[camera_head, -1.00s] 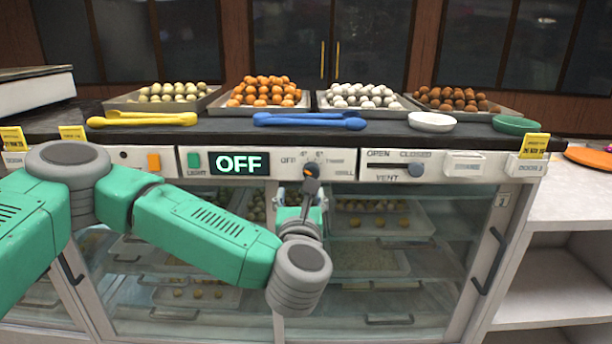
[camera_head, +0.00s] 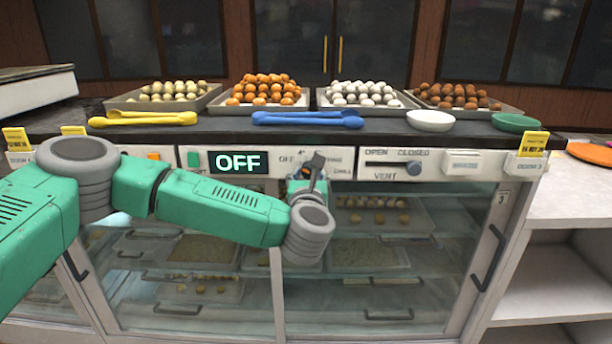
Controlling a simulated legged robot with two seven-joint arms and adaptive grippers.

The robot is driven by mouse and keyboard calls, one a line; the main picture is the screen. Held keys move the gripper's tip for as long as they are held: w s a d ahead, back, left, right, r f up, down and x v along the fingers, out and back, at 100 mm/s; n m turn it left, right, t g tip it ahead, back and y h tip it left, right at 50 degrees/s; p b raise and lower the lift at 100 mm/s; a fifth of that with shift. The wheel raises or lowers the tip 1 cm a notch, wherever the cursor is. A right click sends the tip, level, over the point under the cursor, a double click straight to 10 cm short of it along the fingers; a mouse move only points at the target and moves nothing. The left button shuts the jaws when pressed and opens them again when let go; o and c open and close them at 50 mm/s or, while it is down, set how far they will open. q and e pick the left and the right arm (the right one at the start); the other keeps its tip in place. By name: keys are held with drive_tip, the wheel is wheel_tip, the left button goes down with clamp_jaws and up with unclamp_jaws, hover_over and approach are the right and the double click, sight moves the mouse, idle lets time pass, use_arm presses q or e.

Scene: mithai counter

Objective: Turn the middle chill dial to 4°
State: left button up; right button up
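The middle chill dial on the front panel (camera_head: 340,158) is mostly hidden behind my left gripper (camera_head: 312,162). A bit of orange shows beside the gripper's tip, and parts of the printed dial labels show around it. The gripper is at the dial's place, but its fingers are small and dark, and I cannot tell whether they are open or closed on the dial. The display (camera_head: 238,162) left of the dial reads OFF in lit letters. My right gripper is not in view.
A vent slider (camera_head: 414,168) sits right of the dial, and a green light switch (camera_head: 193,159) left of the display. Glass doors (camera_head: 380,290) lie below. Trays of sweets, blue tongs (camera_head: 308,118), yellow tongs (camera_head: 142,118) and a white bowl (camera_head: 431,121) stand on the counter above.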

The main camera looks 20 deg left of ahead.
use_arm(q)
drive_tip(key=shift+s+d+r, duration=0.15)
drive_tip(key=shift+d, duration=0.4)
drive_tip(key=shift+c, duration=1)
drive_tip(key=shift+a, duration=0.55)
drive_tip(key=shift+d+m, duration=0.2)
drive_tip(key=shift+m, duration=0.2)
drive_tip(key=shift+d+m, duration=0.1)
drive_tip(key=shift+m, duration=0.5)
drive_tip(key=shift+m+b, duration=0.35)
drive_tip(key=shift+m, duration=0.85)
drive_tip(key=shift+a+m, duration=0.2)
drive_tip(key=shift+m, duration=1.5)
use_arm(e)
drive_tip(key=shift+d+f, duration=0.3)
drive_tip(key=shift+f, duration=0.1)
